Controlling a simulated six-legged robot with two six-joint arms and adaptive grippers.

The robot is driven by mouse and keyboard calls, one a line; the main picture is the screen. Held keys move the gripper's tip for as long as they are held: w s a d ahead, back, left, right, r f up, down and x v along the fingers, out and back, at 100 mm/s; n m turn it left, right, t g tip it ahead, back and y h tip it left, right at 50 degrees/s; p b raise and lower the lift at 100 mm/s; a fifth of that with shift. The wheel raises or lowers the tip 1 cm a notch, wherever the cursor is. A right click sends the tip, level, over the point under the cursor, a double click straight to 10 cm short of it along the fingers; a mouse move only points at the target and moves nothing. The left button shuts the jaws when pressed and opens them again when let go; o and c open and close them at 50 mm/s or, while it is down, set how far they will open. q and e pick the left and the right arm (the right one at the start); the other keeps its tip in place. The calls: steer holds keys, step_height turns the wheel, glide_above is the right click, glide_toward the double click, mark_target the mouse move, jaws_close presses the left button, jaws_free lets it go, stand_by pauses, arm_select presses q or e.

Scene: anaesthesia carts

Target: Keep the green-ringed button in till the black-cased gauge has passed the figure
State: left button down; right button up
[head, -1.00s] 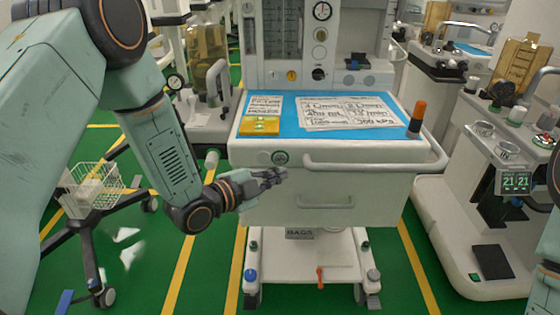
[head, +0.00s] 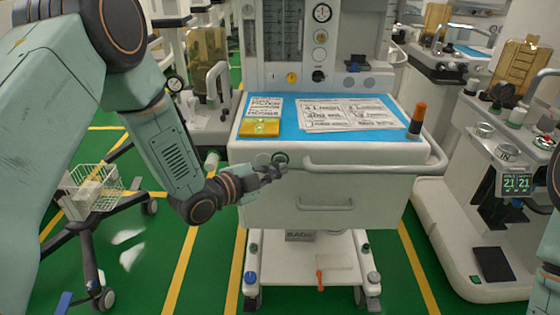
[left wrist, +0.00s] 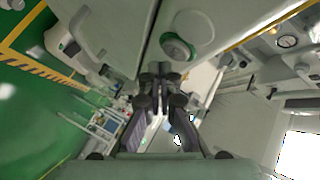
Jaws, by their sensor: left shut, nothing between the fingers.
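The green-ringed button (head: 281,158) is on the upper left of the cart's white front, beside the handle; it shows large in the left wrist view (left wrist: 178,48). My left gripper (head: 271,173) is shut and empty, its tips just below the button. In the left wrist view the closed fingertips (left wrist: 160,70) are below and left of the button, apparently apart from it. A round black-rimmed gauge (head: 322,13) with a white dial is on the cart's upper panel; its figures are too small to read. My right gripper is not in view.
A white handle bar (head: 365,169) runs right of the button. The blue cart top (head: 285,130) bears papers, a yellow box (head: 260,127) and an orange-capped cylinder (head: 417,118). A wire basket (head: 95,188) is at lower left.

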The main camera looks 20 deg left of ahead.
arm_select(q)
steer(key=shift+w, duration=0.1)
stand_by(0.7)
steer(key=shift+w+a, duration=0.1)
steer(key=shift+w, duration=0.2)
steer(key=shift+w+a, duration=0.15)
steer(key=shift+w, duration=0.35)
stand_by(2.1)
steer(key=shift+s, duration=0.15)
stand_by(1.5)
steer(key=shift+s+d, duration=0.25)
steer(key=shift+s, duration=0.5)
steer(key=shift+p, duration=0.3)
steer(key=shift+s+d+p, duration=0.2)
steer(key=shift+s+d, duration=0.05)
steer(key=shift+s, duration=0.55)
steer(key=shift+s+d+p, duration=0.2)
steer(key=shift+s, duration=0.6)
steer(key=shift+s+d+p, duration=0.2)
steer(key=shift+s+d, duration=0.05)
steer(key=shift+s, duration=0.55)
